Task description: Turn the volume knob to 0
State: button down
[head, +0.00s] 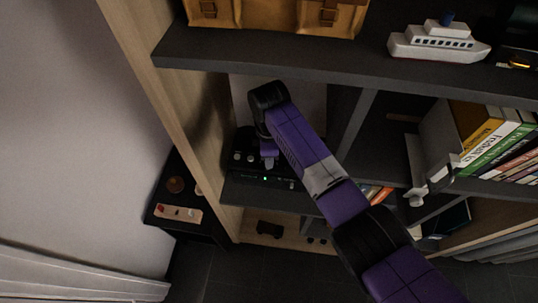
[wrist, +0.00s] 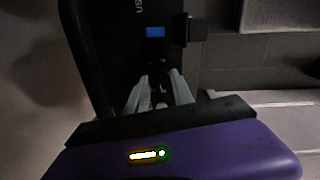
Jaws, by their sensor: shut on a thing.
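A black audio device (head: 242,158) with several small knobs and a green light on its front edge sits on the middle shelf. In the wrist view the dark device (wrist: 100,45) fills the upper left, with a small blue display (wrist: 155,32). My gripper (wrist: 158,88) is at its face, its two pale fingers shut on a small dark thing that appears to be the volume knob. The fingers and the wrist hide most of the knob, so its pointer and setting cannot be read. In the head view my arm's end (head: 268,160) is down at the device.
A wooden side panel (head: 170,100) stands close left of my arm. The upper shelf (head: 300,55) overhangs, carrying a tan bag (head: 270,15) and a toy ship (head: 438,42). Books (head: 500,140) stand to the right. A game controller (head: 269,229) lies on the lower shelf.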

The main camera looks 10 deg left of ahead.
jog(key=c, duration=1.1)
grip_release()
jog(key=shift+s+r+b, duration=0.1)
jog(key=shift+r+b, duration=0.35)
jog(key=shift+r, duration=3.5)
